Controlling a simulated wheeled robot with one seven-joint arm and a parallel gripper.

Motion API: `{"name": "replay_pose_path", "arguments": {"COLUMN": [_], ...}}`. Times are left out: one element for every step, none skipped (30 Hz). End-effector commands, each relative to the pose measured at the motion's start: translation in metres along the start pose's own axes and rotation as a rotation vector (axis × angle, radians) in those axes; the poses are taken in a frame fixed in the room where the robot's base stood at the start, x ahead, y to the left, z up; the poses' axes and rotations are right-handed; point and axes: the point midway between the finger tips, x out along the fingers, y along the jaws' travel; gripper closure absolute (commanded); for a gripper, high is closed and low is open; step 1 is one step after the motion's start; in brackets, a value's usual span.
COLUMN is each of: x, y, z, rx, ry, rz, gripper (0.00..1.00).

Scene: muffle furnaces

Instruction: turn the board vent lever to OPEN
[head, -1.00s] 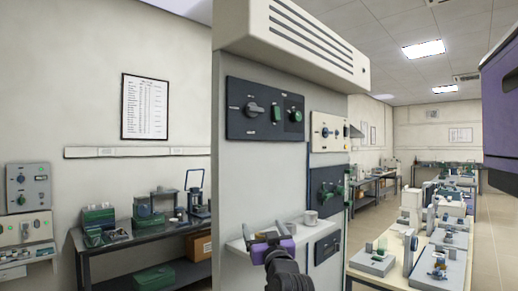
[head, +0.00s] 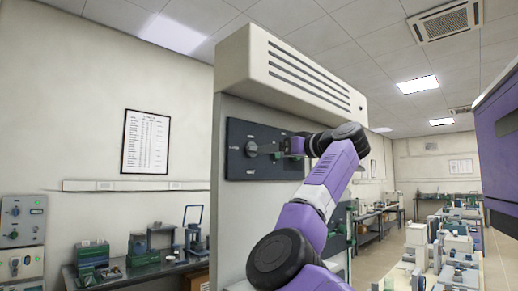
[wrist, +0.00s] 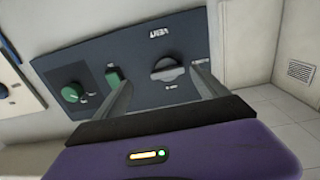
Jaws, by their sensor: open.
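The vent lever (wrist: 168,72) is a grey round knob with a raised bar, on a dark panel (wrist: 140,48) marked VENT in the wrist view. In the head view the lever (head: 251,149) sits at the left of the panel (head: 236,168), its bar roughly level. The small marks by it are too blurred to read. My gripper (wrist: 163,78) is open and empty, its two fingers spread either side of the lever in the wrist view. Whether they touch it I cannot tell. In the head view my gripper (head: 284,149) is just right of the lever, and my arm hides the panel's right part.
A green switch (wrist: 113,77) and a green knob (wrist: 72,92) share the panel, the switch close to one finger. A vented cream hood (head: 300,72) juts out above the panel. Benches with equipment (head: 140,262) stand at the left.

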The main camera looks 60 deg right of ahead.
Motion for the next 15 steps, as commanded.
{"name": "replay_pose_path", "arguments": {"x": [-0.005,-0.006,-0.007,-0.007,-0.005,-0.002,0.001,0.004,0.010,0.015,0.019,0.026,0.031,0.036,0.042], "y": [-0.003,-0.005,-0.007,-0.008,-0.009,-0.009,-0.009,-0.009,-0.010,-0.010,-0.011,-0.011,-0.011,-0.011,-0.011], "z": [-0.010,-0.012,-0.016,-0.018,-0.019,-0.020,-0.020,-0.021,-0.021,-0.021,-0.022,-0.022,-0.022,-0.022,-0.022], "rx": [-0.006,-0.010,-0.014,-0.015,-0.016,-0.016,-0.016,-0.016,-0.016,-0.016,-0.016,-0.015,-0.015,-0.015,-0.015], "ry": [0.006,0.006,0.006,0.007,0.006,0.005,0.005,0.005,0.005,0.004,0.005,0.005,0.005,0.005,0.005], "rz": [-0.019,-0.028,-0.036,-0.041,-0.044,-0.047,-0.047,-0.047,-0.047,-0.047,-0.047,-0.047,-0.047,-0.047,-0.046], "gripper": [0.16,0.16,0.16,0.16,0.16,0.16,0.16,0.16,0.16,0.16,0.16,0.16,0.16,0.16,0.16]}}
